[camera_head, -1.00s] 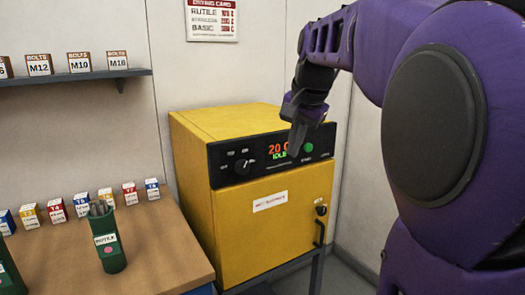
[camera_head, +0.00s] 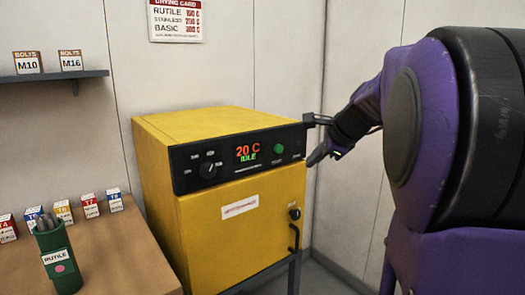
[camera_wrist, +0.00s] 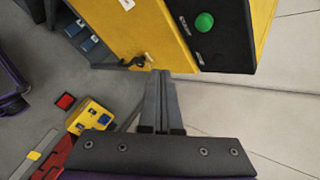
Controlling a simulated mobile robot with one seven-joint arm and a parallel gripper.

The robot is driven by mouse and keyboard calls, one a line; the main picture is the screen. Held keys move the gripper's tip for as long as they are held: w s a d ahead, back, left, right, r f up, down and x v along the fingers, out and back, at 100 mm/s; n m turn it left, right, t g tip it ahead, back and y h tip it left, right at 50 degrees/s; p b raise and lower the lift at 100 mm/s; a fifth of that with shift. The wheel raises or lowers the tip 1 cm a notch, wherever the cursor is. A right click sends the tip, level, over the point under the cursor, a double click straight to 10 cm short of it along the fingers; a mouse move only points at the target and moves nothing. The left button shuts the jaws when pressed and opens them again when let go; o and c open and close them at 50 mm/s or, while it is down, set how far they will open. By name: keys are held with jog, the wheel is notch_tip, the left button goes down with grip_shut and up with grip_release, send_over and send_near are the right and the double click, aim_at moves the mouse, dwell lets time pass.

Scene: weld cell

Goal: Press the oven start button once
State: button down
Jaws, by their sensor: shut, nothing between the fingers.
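The yellow oven (camera_head: 245,238) stands against the wall with its door shut. Its black panel (camera_head: 222,160) carries a dark knob (camera_head: 208,170), a display (camera_head: 248,153) reading 20 C and IDLE, and a round green start button (camera_head: 278,149). The button also shows in the wrist view (camera_wrist: 204,22), uncovered, above and right of the fingertips. My gripper (camera_head: 313,160) is just right of the panel's right end, apart from the button. In the wrist view, the fingers (camera_wrist: 160,74) are together and empty, with their tips near the panel's edge.
A bench (camera_head: 110,258) at left holds a green RUTILE canister (camera_head: 58,262) and several small boxes. A shelf (camera_head: 45,77) with bolt boxes is above. The oven door has a black handle (camera_head: 293,238). A wall (camera_head: 357,190) stands close at right.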

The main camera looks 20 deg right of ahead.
jog(key=p, duration=0.2)
send_near(280, 153)
jog(key=shift+w+f, duration=0.45)
jog(key=shift+f, duration=0.35)
jog(key=shift+w+f, duration=0.45)
jog(key=shift+f, duration=0.35)
jog(key=shift+w+f, duration=0.5)
jog(key=shift+f, duration=0.3)
jog(key=shift+w+a+p, duration=0.1)
jog(key=shift+w+p, duration=0.3)
jog(key=shift+p, duration=0.15)
jog(key=shift+w+a+p, duration=0.2)
jog(key=shift+w+p, duration=0.25)
jog(key=shift+w, duration=0.1)
dwell(0.6)
jog(key=shift+s, duration=0.1)
jog(key=shift+s+d+b, duration=0.3)
jog(key=shift+s+b, duration=0.1)
jog(key=shift+s, duration=0.45)
